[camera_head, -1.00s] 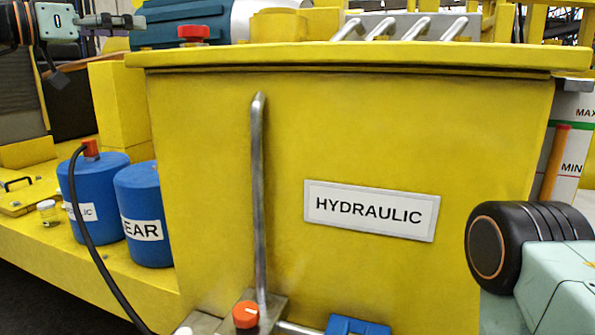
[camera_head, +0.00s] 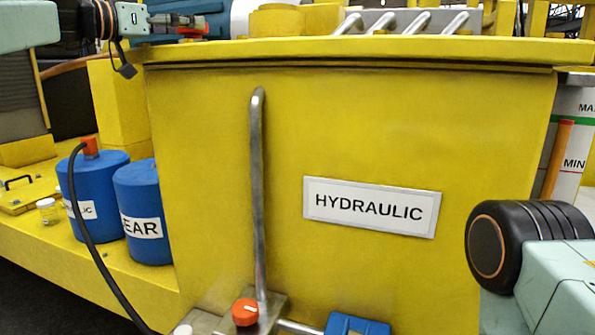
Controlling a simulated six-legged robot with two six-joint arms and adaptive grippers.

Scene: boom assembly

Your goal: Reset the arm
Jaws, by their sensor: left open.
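My left arm comes in at the top left. Its gripper (camera_head: 196,24) is open, in front of the top left corner of the yellow hydraulic tank (camera_head: 370,120), with nothing seen between its fingers. The red cap on the tank's top is now largely hidden behind the gripper. Part of my right arm (camera_head: 535,240) shows at the lower right; its gripper is outside the picture. A metal lever (camera_head: 258,190) stands upright in front of the tank.
Two blue canisters (camera_head: 143,212) stand on the yellow deck at left, one with a black hose (camera_head: 84,220). An orange knob (camera_head: 245,312) and a blue part (camera_head: 357,325) are at the bottom. A level gauge (camera_head: 573,150) is at right.

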